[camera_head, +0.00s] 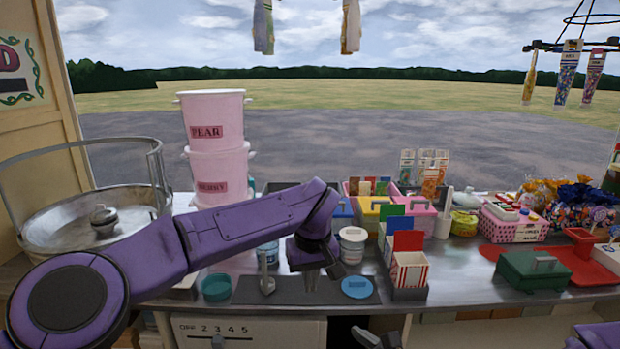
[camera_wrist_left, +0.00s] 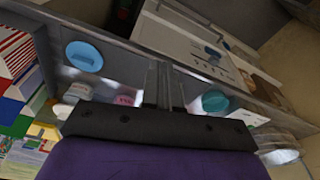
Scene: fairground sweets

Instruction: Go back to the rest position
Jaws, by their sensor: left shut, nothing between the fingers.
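My left gripper (camera_head: 311,281) hangs pointing down over the dark mat at the front of the counter, at the end of my purple left arm. In the left wrist view its two fingers (camera_wrist_left: 164,85) lie close together, shut, with nothing between them. A round blue lid (camera_head: 357,287) lies to its right and also shows in the left wrist view (camera_wrist_left: 85,56). A small grey upright tool (camera_head: 267,276) stands to its left.
Pink stacked buckets (camera_head: 217,150) and a metal bowl machine (camera_head: 90,235) stand left, partly behind my arm. A striped carton (camera_head: 409,269), coloured card boxes and a green box (camera_head: 532,268) fill the right. A teal cup (camera_head: 215,287) sits near the front edge.

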